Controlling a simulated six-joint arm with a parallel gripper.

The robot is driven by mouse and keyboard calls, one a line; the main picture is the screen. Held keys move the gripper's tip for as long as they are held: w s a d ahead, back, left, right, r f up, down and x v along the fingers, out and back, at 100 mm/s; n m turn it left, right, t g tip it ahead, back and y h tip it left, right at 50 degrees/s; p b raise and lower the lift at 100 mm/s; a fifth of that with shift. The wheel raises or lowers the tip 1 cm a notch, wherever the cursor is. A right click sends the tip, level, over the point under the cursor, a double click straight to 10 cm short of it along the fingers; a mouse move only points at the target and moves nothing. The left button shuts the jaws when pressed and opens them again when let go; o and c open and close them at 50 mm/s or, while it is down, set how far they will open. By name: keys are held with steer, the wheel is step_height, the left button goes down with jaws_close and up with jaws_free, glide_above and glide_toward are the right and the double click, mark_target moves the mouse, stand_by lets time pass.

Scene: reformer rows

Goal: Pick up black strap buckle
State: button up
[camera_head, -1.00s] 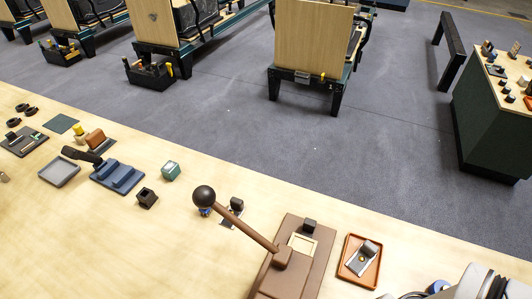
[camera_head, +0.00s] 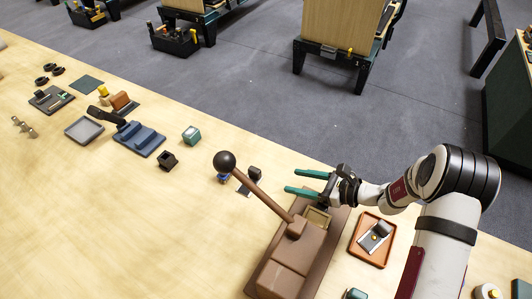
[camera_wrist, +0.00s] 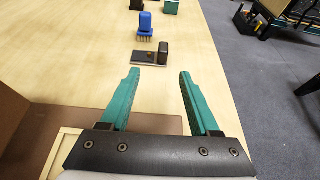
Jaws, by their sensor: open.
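A small black block on a thin dark-grey plate (camera_head: 254,173) lies on the table just left of my gripper; I cannot tell for sure that it is the black strap buckle. In the wrist view the black block (camera_wrist: 164,51) stands at the plate's right end, ahead of the fingertips and apart from them. My gripper (camera_head: 293,181) has green fingers, open and empty, above the table near the brown lever press. It also shows in the wrist view (camera_wrist: 159,76). Another black piece with a metal plate (camera_head: 375,237) lies in the orange-brown tray (camera_head: 357,254).
The brown lever press (camera_head: 290,262) stands close to my gripper, its ball-topped lever (camera_head: 224,161) leaning up left. A blue brush-like piece (camera_wrist: 145,26) lies beyond the grey plate. A black cube (camera_head: 168,160) and teal cube (camera_head: 191,134) stand farther left. The front-left table is clear.

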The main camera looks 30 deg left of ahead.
mark_target(260, 173)
steer(key=x, duration=1.5)
steer(key=shift+w+a+f, duration=0.3)
steer(key=shift+w+f, duration=0.05)
jaws_close()
